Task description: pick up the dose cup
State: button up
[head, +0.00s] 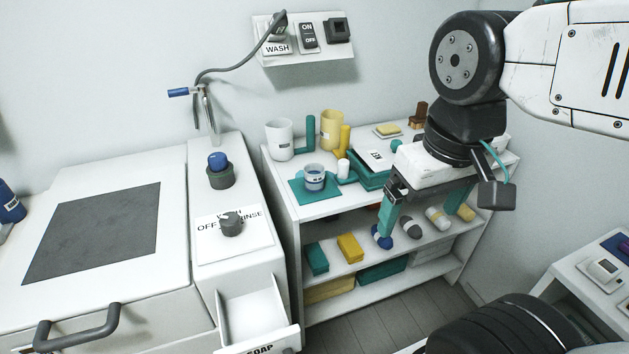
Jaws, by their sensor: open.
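A small pale grey-blue cup (314,178) with a dark band stands upright on a teal mat (303,197), on the shelf unit's top at the front left. It looks like the dose cup, but its label is too small to read. My gripper (424,222) is to its right, in front of the shelf unit. It points down with its two teal fingers wide apart, and nothing is held between them. My gripper and wrist cover part of the shelf unit's right side.
A white mug (279,140), a yellow mug (331,130) and a small white cylinder (343,168) stand near the cup. A teal tray (367,180) lies to its right. The washer (185,300) stands left, with an open soap drawer (257,312). A white side table (585,290) is lower right.

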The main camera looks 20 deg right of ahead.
jog(key=shift+c, duration=0.3)
jog(key=shift+w, duration=0.15)
jog(key=shift+c, duration=1.3)
jog(key=n+t, duration=0.2)
jog(key=t, duration=0.6)
send_near(319, 182)
jog(key=w+f+t, duration=0.1)
jog(key=w+f+t+y, duration=0.1)
jog(key=f, duration=0.1)
jog(key=d+f+t+y, duration=0.1)
jog(key=f, duration=0.1)
jog(key=shift+w+t, duration=0.3)
jog(key=shift+w, duration=0.1)
jog(key=shift+a+f+t+y, duration=0.15)
jog(key=shift+f+t+y, duration=0.15)
jog(key=shift+f, duration=0.1)
jog(key=x, duration=0.8)
jog(key=shift+w+r, duration=0.1)
jog(key=shift+r, duration=0.15)
